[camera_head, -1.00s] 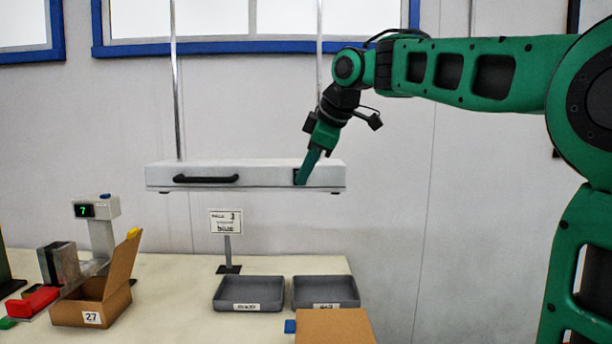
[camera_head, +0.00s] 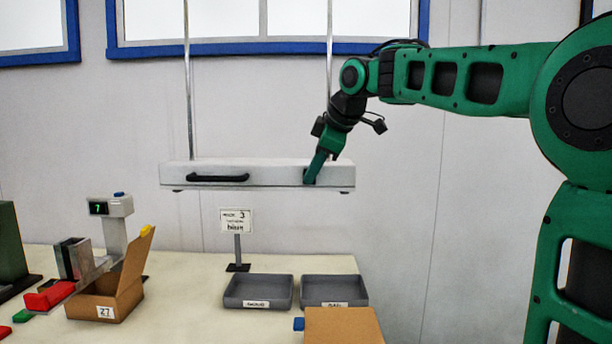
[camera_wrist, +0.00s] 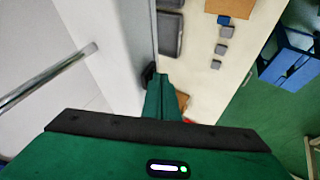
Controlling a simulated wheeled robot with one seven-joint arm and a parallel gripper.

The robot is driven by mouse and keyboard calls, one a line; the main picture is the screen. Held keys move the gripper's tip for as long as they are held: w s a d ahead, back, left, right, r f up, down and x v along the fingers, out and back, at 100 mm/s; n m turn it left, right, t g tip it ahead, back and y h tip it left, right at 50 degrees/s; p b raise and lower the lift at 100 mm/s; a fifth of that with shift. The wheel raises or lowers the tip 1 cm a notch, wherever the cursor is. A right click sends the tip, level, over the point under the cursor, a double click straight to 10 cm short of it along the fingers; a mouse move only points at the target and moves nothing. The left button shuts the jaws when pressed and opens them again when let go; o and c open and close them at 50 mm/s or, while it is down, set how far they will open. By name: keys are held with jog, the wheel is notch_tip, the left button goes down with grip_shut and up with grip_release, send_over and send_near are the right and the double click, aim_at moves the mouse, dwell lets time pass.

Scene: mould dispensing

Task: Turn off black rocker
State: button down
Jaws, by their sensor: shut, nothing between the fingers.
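The white hanging lamp box (camera_head: 270,175) has a black handle on the left of its front face. The black rocker (camera_head: 306,174) is at the right of that face, mostly hidden behind my fingers. My gripper (camera_head: 312,180) is shut and empty, its tips at the rocker, pointing down and slightly left. In the wrist view my shut fingers (camera_wrist: 160,85) reach a small black part (camera_wrist: 149,73) on the edge of the white box. I cannot tell whether they touch it or which way the rocker is tipped.
Below are two grey trays (camera_head: 258,306), a sign on a post (camera_head: 237,222), a cardboard box (camera_head: 345,326), an open carton (camera_head: 105,300) and a device with a green display (camera_head: 110,207). Two thin rods (camera_head: 188,90) hold the lamp box.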

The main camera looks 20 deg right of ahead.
jog(key=shift+d, duration=0.25)
jog(key=shift+r, duration=0.85)
jog(key=s+a+f+v, duration=0.1)
jog(key=s+a+v, duration=0.1)
jog(key=v, duration=1)
jog(key=shift+d, duration=0.25)
jog(key=shift+f, duration=0.1)
